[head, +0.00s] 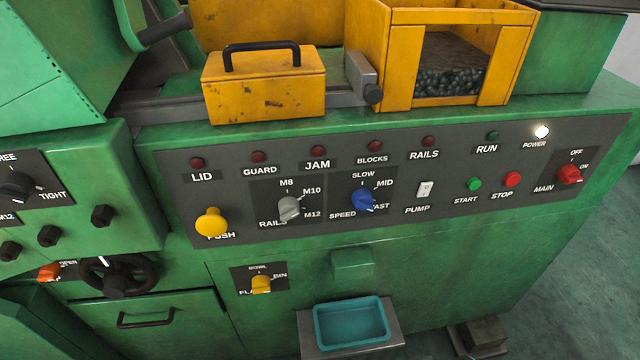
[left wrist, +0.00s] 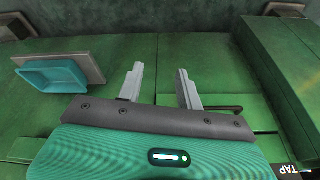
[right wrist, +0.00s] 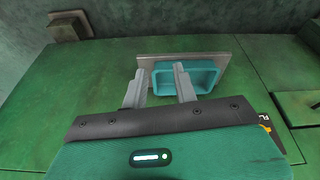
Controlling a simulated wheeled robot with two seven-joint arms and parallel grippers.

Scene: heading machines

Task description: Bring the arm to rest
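Neither of my arms shows in the head view. In the left wrist view my left gripper (left wrist: 160,82) has its two grey fingers apart, with nothing between them, in front of the green machine front. In the right wrist view my right gripper (right wrist: 158,82) also has its fingers apart and holds nothing that I can see. Behind its fingers is the teal tray (right wrist: 205,77), partly covered by one finger; I cannot tell the distance.
The green machine's control panel (head: 330,210) carries knobs, buttons and lamps; the POWER lamp (head: 542,131) is lit white. A yellow box with a handle (head: 265,85) and an open yellow hopper (head: 400,60) sit on top. The teal tray (head: 352,322) stands on a grey shelf below.

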